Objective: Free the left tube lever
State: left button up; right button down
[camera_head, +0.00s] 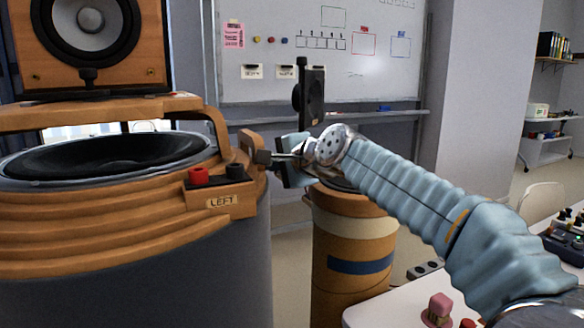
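A large tube (130,285) stands at the left, with a stepped wooden collar marked "LEFT" and red and black terminals. A black speaker cone (105,158) lies face up in its top. A wooden lever or clamp piece (252,150) sticks up at the collar's right edge; I cannot tell which part is the lever. One arm, in a pale blue ribbed sleeve, comes in from the right. Its gripper (283,158) is at that wooden piece, by a small dark block (263,157). The fingers overlap the piece, so contact and opening are unclear. My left gripper is not in view.
A wooden bridge (100,114) spans the tube, with a boxed speaker (100,45) above it. A second, smaller wooden tube (350,245) with a dark blue band stands behind my arm. A white table (395,308) with small parts is at the lower right.

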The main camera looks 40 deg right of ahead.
jog(key=shift+d, duration=0.1)
jog(key=b+v, duration=0.1)
jog(key=v, duration=1.3)
jog(key=shift+s+d+b, duration=0.3)
jog(key=shift+d+b, duration=0.1)
